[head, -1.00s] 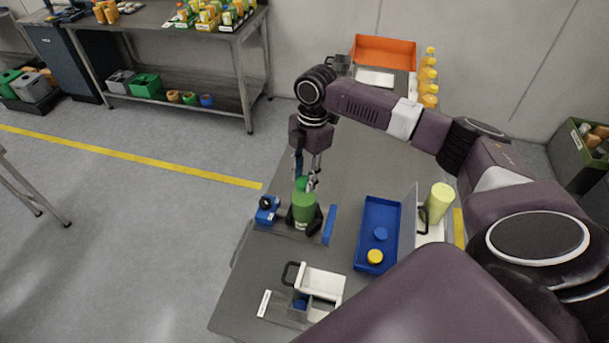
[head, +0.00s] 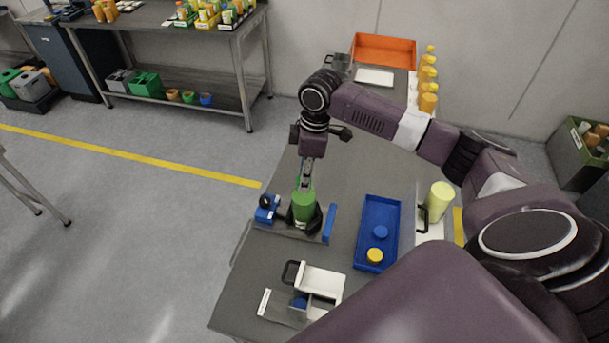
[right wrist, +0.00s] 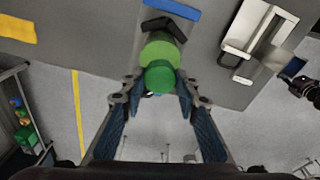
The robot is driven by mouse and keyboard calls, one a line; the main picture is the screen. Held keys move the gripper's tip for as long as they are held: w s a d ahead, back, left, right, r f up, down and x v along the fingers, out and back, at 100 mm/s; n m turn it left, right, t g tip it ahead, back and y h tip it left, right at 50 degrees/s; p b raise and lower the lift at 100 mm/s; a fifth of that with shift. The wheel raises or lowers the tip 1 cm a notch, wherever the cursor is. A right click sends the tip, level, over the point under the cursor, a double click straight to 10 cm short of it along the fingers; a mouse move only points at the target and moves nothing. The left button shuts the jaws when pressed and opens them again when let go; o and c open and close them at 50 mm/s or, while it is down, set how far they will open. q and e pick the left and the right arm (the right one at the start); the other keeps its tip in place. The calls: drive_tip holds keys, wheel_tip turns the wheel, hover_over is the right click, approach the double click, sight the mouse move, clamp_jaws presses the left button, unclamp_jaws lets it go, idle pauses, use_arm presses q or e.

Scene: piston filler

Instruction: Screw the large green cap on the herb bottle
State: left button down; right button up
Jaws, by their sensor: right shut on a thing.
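The green herb bottle (head: 303,212) stands upright in a black-jawed blue clamp (head: 266,211) on the grey table. The large green cap (right wrist: 160,77) is at the bottle's top, and the bottle's lighter green body (right wrist: 163,46) shows behind it in the right wrist view. My right gripper (head: 307,187) comes down from above and is shut on the cap; its fingers (right wrist: 158,92) flank the cap in the wrist view. How the cap sits on the neck is hidden. My left gripper is not in view.
A blue tray (head: 363,240) with a blue cap (head: 381,233) and a yellow cap (head: 375,256) lies right of the clamp. A pale yellow-green container (head: 439,202) stands beyond it. A white box (head: 322,281) is near the front. Orange bottles (head: 428,83) line the back right.

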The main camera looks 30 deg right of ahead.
drive_tip(key=m, duration=0.6)
drive_tip(key=shift+r+t+h, duration=0.1)
drive_tip(key=shift+t+h, duration=0.2)
drive_tip(key=o, duration=0.8)
drive_tip(key=shift+c, duration=0.2)
drive_tip(key=n, duration=0.2)
drive_tip(key=shift+n, duration=0.3)
drive_tip(key=n, duration=0.4)
drive_tip(key=n+g, duration=0.1)
drive_tip(key=n, duration=0.3)
drive_tip(key=shift+y, duration=0.4)
drive_tip(key=shift+n+g, duration=0.3)
drive_tip(key=shift+n, duration=1.7)
